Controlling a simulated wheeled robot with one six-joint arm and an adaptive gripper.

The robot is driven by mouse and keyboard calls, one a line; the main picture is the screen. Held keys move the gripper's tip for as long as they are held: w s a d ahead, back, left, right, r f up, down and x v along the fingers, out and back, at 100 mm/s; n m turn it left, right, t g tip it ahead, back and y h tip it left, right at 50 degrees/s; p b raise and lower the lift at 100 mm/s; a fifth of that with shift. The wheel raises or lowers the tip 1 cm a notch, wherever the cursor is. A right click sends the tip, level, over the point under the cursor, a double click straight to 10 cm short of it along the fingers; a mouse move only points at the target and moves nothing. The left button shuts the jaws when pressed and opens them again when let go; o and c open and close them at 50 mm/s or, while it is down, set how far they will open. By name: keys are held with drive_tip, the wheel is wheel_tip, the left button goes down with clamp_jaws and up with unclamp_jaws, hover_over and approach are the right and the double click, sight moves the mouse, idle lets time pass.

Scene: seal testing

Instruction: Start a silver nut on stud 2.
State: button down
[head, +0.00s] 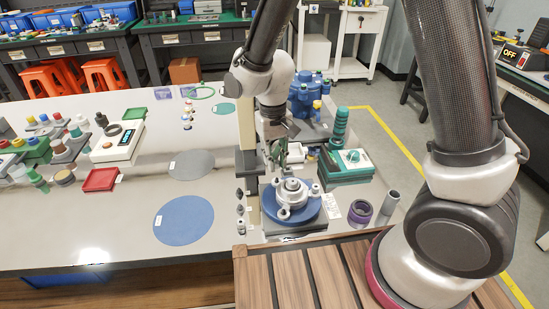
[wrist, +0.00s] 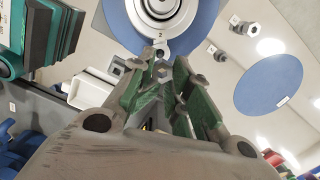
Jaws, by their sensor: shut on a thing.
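My gripper (head: 282,152) is above the back of the round blue-and-white fixture (head: 290,200) in the head view. In the wrist view my gripper (wrist: 162,72) has its green-padded fingers closed on a small silver nut (wrist: 162,71) at the tips. The fixture's blue disc (wrist: 205,14) with its white ringed centre lies just beyond the fingertips. White lugs stand around the fixture's centre. I cannot tell whether the nut touches a stud.
Loose nuts (wrist: 215,52) lie on the table beside the fixture; they stand in a row at its left in the head view (head: 240,209). A teal box (head: 350,162) is at right behind it, a purple ring (head: 360,212) at right.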

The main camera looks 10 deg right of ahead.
sight(276, 180)
drive_tip(key=n, duration=0.3)
drive_tip(key=shift+f, duration=2.1)
drive_tip(key=shift+f, duration=0.4)
drive_tip(key=m, duration=0.4)
drive_tip(key=shift+d, duration=0.15)
